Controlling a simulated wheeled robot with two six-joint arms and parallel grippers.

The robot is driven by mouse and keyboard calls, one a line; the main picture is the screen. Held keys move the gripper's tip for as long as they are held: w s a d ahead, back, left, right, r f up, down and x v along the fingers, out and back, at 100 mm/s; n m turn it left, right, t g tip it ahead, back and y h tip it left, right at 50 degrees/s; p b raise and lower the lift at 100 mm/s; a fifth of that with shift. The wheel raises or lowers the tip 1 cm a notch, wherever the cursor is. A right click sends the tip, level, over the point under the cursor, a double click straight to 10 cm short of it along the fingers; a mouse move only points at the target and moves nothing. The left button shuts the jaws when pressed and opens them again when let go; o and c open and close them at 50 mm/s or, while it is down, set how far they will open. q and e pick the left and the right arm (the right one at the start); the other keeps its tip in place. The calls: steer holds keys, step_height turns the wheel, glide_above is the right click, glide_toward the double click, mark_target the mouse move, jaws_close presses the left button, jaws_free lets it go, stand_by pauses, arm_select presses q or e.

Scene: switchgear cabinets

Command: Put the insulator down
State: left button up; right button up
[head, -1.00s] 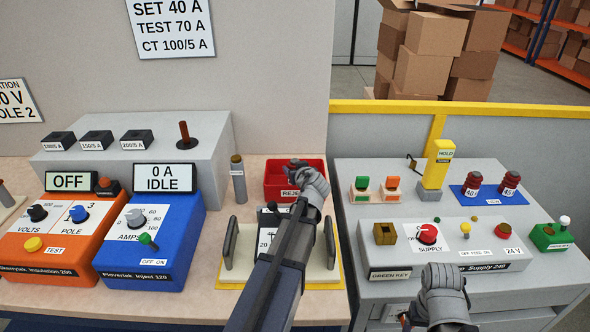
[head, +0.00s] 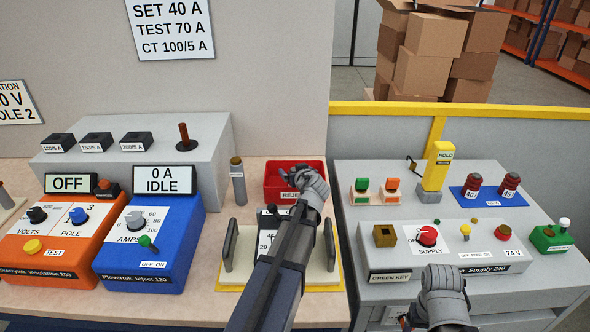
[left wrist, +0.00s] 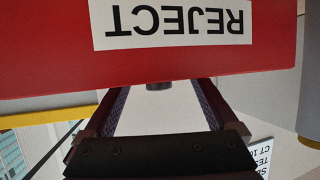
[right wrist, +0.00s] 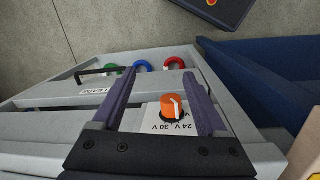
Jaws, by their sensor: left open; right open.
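The red bin (head: 275,183) labelled REJECT stands on the bench beside the grey panel. My left gripper (head: 287,173) is over this bin, open. The bin's red wall (left wrist: 70,55) fills the upper part of the left wrist view, upside down. A small dark end (left wrist: 158,86) shows just past its rim between my spread fingers, apart from both; it may be the insulator, most of it hidden by the wall. Two dark red ribbed pieces (head: 473,186) (head: 508,185) stand on a blue mat at right. My right gripper (right wrist: 160,75) is open and empty, with an orange knob (right wrist: 172,106) in view between its fingers.
A grey upright cylinder (head: 237,182) stands left of the bin. A fixture with two grey handles (head: 231,245) lies under my left arm. Orange (head: 50,240) and blue (head: 155,245) testers are at left. The grey supply console (head: 440,260) is at right.

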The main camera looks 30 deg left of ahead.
arm_select(q)
steer(key=p+v, duration=0.4)
steer(key=v, duration=0.8)
steer(key=shift+r, duration=0.35)
steer(key=shift+w+a, duration=0.1)
